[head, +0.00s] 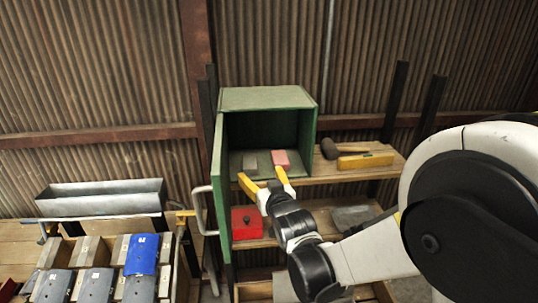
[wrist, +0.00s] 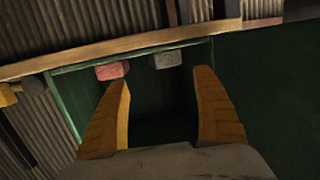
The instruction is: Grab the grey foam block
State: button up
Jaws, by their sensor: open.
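The grey foam block (head: 249,161) lies on the floor of the open green cabinet, left of a pink block (head: 281,160). In the wrist view the order is reversed: the grey block (wrist: 168,60) is right of the pink block (wrist: 112,70). My gripper (head: 262,176) is open and empty at the cabinet's front opening, its yellow fingers pointing in towards the blocks. In the wrist view the gripper (wrist: 162,80) has its fingers wide apart. The grey block shows between and beyond the fingertips, nearer the right one; neither finger appears to touch it.
The green cabinet (head: 268,99) has side walls, a top, and a door (head: 218,180) swung open at left. On the shelf to its right lie a dark mallet (head: 330,148) and a yellow level (head: 365,160). A red box (head: 246,222) sits on the shelf below.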

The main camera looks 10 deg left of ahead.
aim_at(250, 160)
jog(key=x, duration=1)
jog(key=shift+w+a+f+b, duration=0.1)
jog(key=shift+a+f+b, duration=0.1)
jog(key=shift+a+b, duration=0.15)
jog(key=c, duration=1)
